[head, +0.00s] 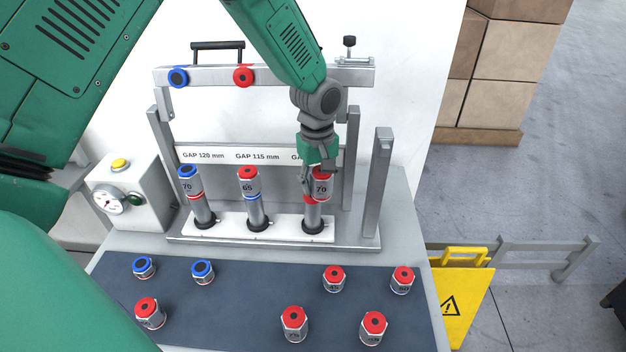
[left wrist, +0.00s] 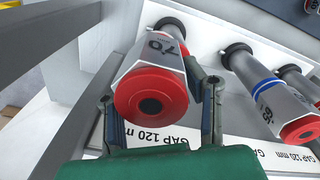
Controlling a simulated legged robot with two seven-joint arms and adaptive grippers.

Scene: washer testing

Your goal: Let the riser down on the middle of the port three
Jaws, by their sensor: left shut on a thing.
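The riser (head: 321,183) has a red cap and a silver body marked 70. My left gripper (head: 307,184) is shut on it from the left and above. In the left wrist view the riser (left wrist: 150,95) lies between the two fingers (left wrist: 157,112), its red cap facing the camera. Port three is the rightmost place on the white strip, with a silver post (head: 313,215) and black collar (head: 312,226). The riser is in line above this post; I cannot tell whether it is fully seated. My right gripper is not in view.
A blue-capped riser (head: 187,180) and a red-capped riser (head: 248,182) stand on the other two posts. The fixture's crossbar (head: 210,76) runs above, with an upright (head: 379,180) at right. Several loose capped pieces stand on the dark mat (head: 245,290).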

